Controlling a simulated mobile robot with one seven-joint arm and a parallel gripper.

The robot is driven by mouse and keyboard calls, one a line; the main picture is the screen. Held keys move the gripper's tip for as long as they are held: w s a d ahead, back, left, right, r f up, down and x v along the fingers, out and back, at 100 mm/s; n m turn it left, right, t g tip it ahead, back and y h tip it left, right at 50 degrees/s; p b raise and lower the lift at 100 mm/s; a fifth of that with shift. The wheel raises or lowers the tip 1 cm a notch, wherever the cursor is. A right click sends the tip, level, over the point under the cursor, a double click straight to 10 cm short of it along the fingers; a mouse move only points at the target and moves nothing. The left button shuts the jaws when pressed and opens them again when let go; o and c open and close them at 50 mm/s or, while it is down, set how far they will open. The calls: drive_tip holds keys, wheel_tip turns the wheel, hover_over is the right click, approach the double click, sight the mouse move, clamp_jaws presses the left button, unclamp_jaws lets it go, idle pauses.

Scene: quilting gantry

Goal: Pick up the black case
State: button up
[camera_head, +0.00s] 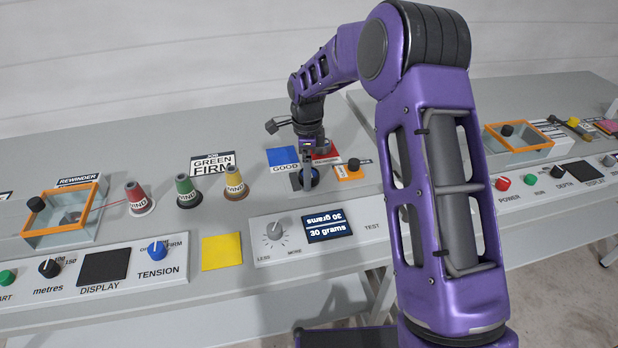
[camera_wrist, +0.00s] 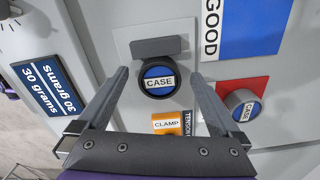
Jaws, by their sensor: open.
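The black case (camera_wrist: 158,82) is round, with a black rim and a blue face labelled CASE. It sits on a light grey plate, against a dark grey bar, on the bench. It shows in the head view (camera_head: 308,178), partly hidden by my gripper. My gripper (camera_wrist: 160,76) is open, and its two fingers lie to the left and right of the case in the wrist view. The fingers look clear of it; I cannot tell the exact height. In the head view my gripper (camera_head: 308,168) points down over the case.
A second, grey case (camera_wrist: 240,104) labelled CASE sits on a red pad to the right. An orange clamp block (camera_wrist: 166,124) is close by. A blue GOOD pad (camera_head: 284,159) lies behind.

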drive_tip(key=shift+c, duration=0.3)
drive_tip(key=c, duration=1.4)
